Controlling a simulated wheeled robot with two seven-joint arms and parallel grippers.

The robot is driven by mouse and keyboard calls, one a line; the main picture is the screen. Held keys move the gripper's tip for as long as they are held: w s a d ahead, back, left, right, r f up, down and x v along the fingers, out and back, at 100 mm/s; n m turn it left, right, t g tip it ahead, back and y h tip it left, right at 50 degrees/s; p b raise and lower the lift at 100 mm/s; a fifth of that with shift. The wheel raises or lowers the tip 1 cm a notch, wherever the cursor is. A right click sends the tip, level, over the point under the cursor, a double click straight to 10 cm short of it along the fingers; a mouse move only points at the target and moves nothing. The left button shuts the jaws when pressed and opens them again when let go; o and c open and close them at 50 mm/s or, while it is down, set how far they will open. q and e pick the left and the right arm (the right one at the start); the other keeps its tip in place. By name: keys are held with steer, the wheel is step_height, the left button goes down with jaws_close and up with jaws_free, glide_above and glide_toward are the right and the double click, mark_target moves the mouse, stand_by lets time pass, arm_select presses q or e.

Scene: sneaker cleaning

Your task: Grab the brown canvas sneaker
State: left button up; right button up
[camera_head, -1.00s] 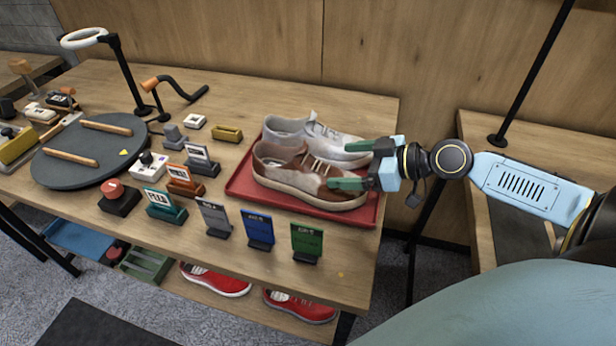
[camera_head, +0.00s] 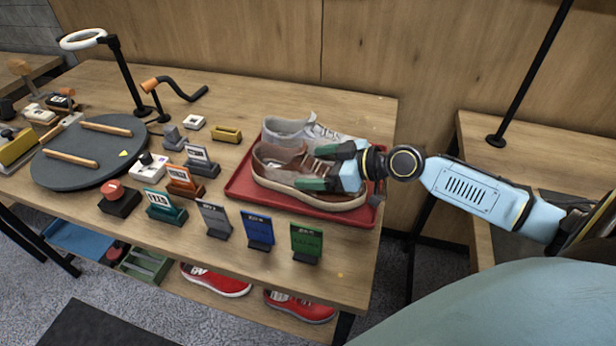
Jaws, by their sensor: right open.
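The brown canvas sneaker (camera_head: 276,168) lies in the front part of a red tray (camera_head: 238,186), its toe to the right and its heel to the left. A grey-white sneaker (camera_head: 294,130) lies right behind it in the same tray. My right gripper (camera_head: 318,168) comes in from the right, with its green-tipped fingers apart over the front half of the brown sneaker. One finger is at the far side of the shoe, the other at its near side. Whether they touch it I cannot tell. The fingers hide part of both shoes. My left gripper does not show.
Small upright cards, grey, blue (camera_head: 258,230) and green (camera_head: 306,242), stand in front of the tray. A dark round turntable (camera_head: 75,165) and a ring lamp (camera_head: 84,39) are at the left. Red shoes (camera_head: 215,279) lie on the shelf below.

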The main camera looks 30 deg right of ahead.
steer(key=shift+c, duration=0.4)
steer(key=c, duration=1.2)
steer(key=shift+r, duration=0.1)
